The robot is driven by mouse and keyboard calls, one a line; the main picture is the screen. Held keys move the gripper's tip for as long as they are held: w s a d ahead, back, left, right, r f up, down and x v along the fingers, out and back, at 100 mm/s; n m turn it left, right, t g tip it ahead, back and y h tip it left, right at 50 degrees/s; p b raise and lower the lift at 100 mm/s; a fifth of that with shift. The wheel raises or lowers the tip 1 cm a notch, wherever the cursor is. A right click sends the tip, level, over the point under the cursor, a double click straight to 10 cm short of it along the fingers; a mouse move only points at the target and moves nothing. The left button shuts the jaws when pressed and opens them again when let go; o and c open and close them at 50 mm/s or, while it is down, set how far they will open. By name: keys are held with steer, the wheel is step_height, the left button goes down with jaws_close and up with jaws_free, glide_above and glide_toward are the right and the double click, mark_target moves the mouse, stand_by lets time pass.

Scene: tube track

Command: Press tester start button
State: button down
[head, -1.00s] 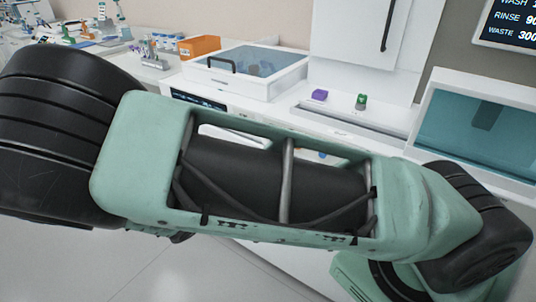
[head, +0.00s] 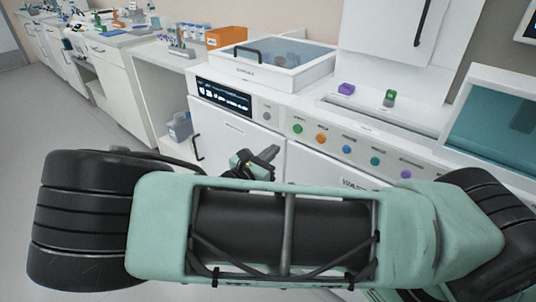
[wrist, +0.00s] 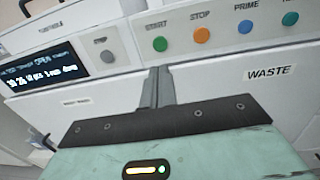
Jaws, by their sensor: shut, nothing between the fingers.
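A green button (wrist: 160,44) under the word START is in the wrist view, set in the white front panel, and it also shows in the head view (head: 298,129). No word "tester" is readable near it. My gripper (wrist: 160,71) is shut and empty, its tips below the green button in the wrist view and apart from it in the head view (head: 273,152). A grey button (wrist: 107,56) sits left of it beside a dark display (wrist: 45,66). Its small label is not readable.
Right of START are an orange STOP button (wrist: 202,36), a blue PRIME button (wrist: 246,27) and a teal button (wrist: 290,19). A lidded white box (head: 270,68) stands on top. A purple block (head: 346,89) and a green-topped object (head: 389,97) stand at the back.

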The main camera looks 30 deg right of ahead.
mark_target(297, 130)
steer(key=x, duration=1)
steer(key=shift+s+p, duration=0.1)
steer(key=shift+p, duration=0.2)
